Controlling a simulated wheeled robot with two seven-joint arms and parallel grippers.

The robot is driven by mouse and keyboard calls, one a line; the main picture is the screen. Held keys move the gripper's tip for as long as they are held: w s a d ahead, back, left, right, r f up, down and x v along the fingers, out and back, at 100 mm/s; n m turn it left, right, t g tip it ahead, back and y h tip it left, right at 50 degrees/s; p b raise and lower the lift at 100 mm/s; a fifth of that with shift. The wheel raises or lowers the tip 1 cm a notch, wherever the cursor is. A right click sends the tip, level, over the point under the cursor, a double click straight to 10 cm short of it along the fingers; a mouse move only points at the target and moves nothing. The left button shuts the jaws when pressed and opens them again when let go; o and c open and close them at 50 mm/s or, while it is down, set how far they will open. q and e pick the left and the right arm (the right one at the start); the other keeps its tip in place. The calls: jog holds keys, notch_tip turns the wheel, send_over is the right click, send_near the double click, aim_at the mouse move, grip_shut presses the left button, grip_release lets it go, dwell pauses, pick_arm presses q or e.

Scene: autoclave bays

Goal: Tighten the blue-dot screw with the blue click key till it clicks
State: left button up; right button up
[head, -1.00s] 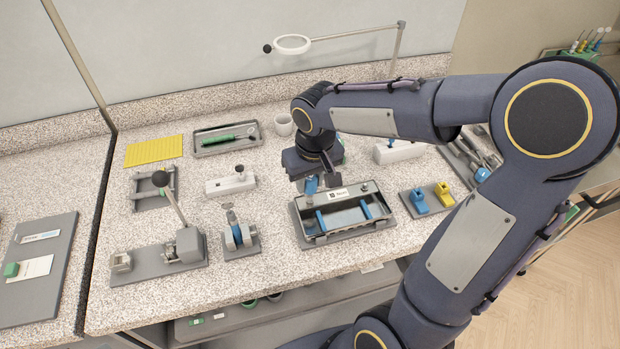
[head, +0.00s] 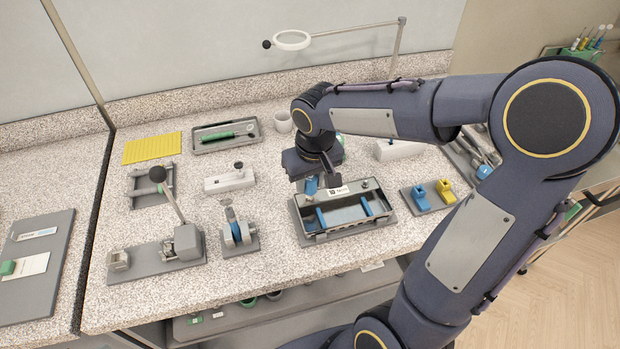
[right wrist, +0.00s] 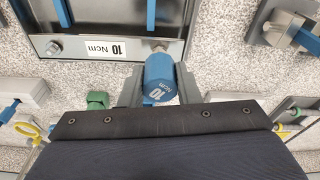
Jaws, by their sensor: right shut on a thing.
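The blue click key (right wrist: 160,78), marked "10 Ncm", is between the fingers of my right gripper (right wrist: 160,85), which is shut on it. In the head view the key (head: 311,187) is upright at the back left corner of a grey metal tray (head: 352,229) with blue bars. In the right wrist view the key's tip meets or hides the screw (right wrist: 158,46) at that corner; I cannot tell how well it is seated. A "10 Ncm" label (right wrist: 104,49) lies beside it, with another screw (right wrist: 53,47) beyond. No blue dot shows. My left gripper is out of view.
Blue and yellow pieces (head: 432,196) stand on a grey plate right of the tray. A white block (head: 229,180) and a green-tool tray (head: 226,134) are behind. Bare counter lies between them.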

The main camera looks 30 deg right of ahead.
aim_at(310, 178)
jog(key=shift+f, duration=0.2)
jog(key=o, duration=1.1)
jog(key=shift+c, duration=0.2)
jog(key=r, duration=0.5)
jog(key=s+r, duration=0.1)
jog(key=r, duration=0.1)
jog(key=shift+r, duration=0.2)
jog(key=shift+a+m, duration=0.1)
jog(key=shift+m, duration=0.3)
jog(key=m, duration=0.4)
jog(key=f+m+g+b, duration=0.1)
jog(key=m, duration=0.1)
jog(key=shift+w+m, duration=0.3)
jog(key=shift+w, duration=0.1)
jog(key=m, duration=0.4)
jog(key=shift+w+f+g, duration=0.15)
jog(key=shift+f+g, duration=0.15)
jog(key=shift+g, duration=0.1)
jog(key=shift+m, duration=0.3)
jog(key=shift+f, duration=3.85)
